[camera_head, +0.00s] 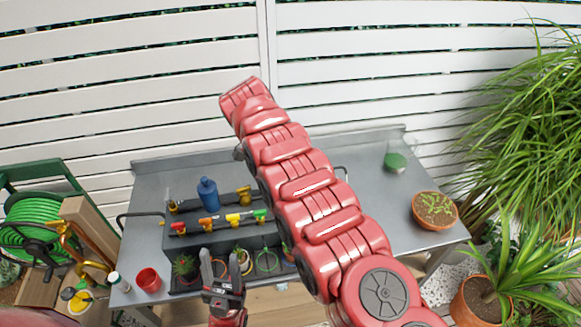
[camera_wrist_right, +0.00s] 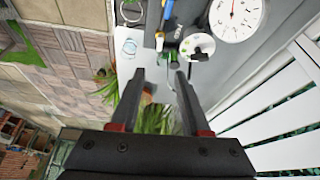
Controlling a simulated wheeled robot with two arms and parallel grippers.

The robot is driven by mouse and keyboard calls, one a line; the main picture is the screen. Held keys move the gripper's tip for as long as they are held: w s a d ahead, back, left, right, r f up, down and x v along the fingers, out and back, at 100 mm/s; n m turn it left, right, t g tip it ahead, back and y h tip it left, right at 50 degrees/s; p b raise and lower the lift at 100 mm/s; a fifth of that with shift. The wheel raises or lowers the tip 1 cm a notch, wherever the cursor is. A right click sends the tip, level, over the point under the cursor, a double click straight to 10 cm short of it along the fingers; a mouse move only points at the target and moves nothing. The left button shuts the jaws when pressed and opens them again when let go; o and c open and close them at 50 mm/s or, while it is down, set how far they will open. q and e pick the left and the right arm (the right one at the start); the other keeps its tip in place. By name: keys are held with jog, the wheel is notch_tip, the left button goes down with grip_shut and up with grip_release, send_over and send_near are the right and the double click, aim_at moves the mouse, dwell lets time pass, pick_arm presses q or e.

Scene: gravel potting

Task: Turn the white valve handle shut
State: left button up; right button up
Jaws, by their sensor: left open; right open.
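A row of small coloured valve handles runs along the grey bench unit in the head view. My left gripper (camera_head: 219,257) is open and empty before the unit.
A white dial gauge (camera_wrist_right: 237,14) is beside the round part. A blue bottle (camera_head: 208,192) stands on the unit, with potted plants below. A red cup (camera_head: 149,280) is left. A terracotta pot (camera_head: 435,210) stands right. My right arm crosses the middle.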

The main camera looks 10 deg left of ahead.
jog(key=shift+o, duration=2.3)
jog(key=shift+d+n, duration=0.2)
jog(key=shift+n, duration=0.2)
jog(key=d+n+y, duration=0.1)
jog(key=n, duration=0.3)
jog(key=w+d+n+g+y+b, duration=0.1)
jog(key=d+n, duration=0.1)
jog(key=n, duration=0.2)
jog(key=w+d+n, duration=0.1)
jog(key=n, duration=0.3)
jog(key=shift+w+d+r+g+y+b, duration=0.2)
jog(key=shift+d+g+y+b, duration=0.1)
jog(key=shift+d+y+b, duration=0.1)
jog(key=f+n+b, duration=0.1)
jog(key=f+b, duration=0.2)
jog(key=d+f+n+b, duration=0.1)
jog(key=f+n+b, duration=0.1)
jog(key=f+b, duration=0.1)
jog(key=f+n+y+b, duration=0.1)
jog(key=f+n+b, duration=0.1)
jog(key=f+b, duration=0.1)
jog(key=shift+w+d+b, duration=0.15)
jog(key=shift+w+b, duration=0.15)
jog(key=shift+b, duration=0.4)
jog(key=shift+p, duration=0.8)
notch_tip(320, 180, down, 6)
jog(key=shift+d+f+p, duration=0.1)
jog(key=shift+f+p, duration=0.05)
jog(key=shift+p, duration=0.85)
jog(key=shift+f, duration=0.65)
